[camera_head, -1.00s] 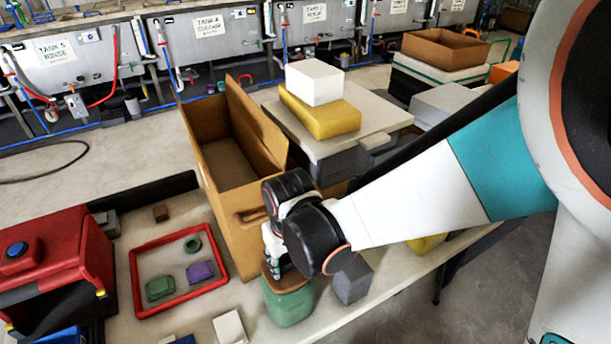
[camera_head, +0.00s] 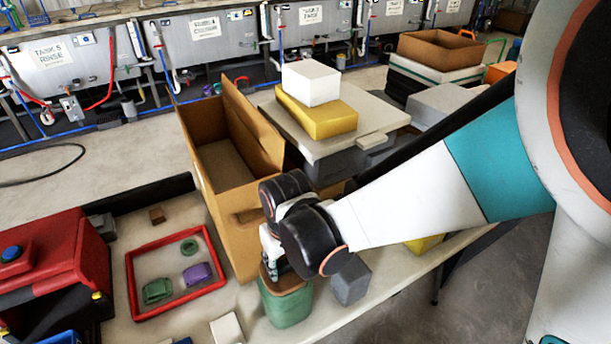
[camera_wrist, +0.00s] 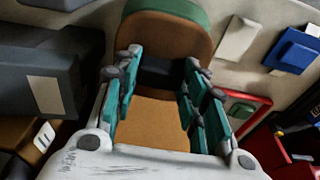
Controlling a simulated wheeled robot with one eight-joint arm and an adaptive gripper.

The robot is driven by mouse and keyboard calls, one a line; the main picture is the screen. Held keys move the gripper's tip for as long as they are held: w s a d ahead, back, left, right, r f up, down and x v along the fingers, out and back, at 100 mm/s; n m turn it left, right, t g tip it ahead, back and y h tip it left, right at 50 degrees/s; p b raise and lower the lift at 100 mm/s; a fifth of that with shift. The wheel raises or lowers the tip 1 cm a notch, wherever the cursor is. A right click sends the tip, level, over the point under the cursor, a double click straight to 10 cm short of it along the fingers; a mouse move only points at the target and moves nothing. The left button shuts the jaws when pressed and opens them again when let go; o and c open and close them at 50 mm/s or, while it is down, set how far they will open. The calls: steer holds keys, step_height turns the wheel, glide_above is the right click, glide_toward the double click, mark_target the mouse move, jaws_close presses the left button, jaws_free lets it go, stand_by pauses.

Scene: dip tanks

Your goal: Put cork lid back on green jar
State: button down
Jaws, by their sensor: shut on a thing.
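The green jar (camera_head: 287,305) stands on the table near its front edge, below my arm. The brown cork lid (camera_head: 291,284) sits at the jar's mouth in the head view. In the wrist view the lid (camera_wrist: 165,42) covers most of the opening, with the green jar (camera_wrist: 190,10) showing past its far edge. My gripper (camera_wrist: 160,75) is over the lid, its teal fingers on either side of a dark part that looks like the lid's knob. The fingers are shut on the lid. My wrist hides part of the lid in the head view, so I cannot tell if it is fully seated.
A grey block (camera_head: 351,281) stands close to the jar's right. A tall cardboard box (camera_head: 232,225) is behind it. A red tray frame (camera_head: 133,285) with small toy-like pieces lies left. A white block (camera_head: 227,328) lies in front, left of the jar.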

steer(key=shift+s, duration=0.1)
stand_by(0.3)
steer(key=c, duration=0.9)
jaws_free()
steer(key=shift+o, duration=0.3)
steer(key=o, duration=0.4)
steer(key=shift+o, duration=0.2)
steer(key=shift+r, duration=0.15)
steer(key=shift+s+r+p, duration=0.1)
steer(key=shift+r+p, duration=2.45)
steer(key=shift+r, duration=0.85)
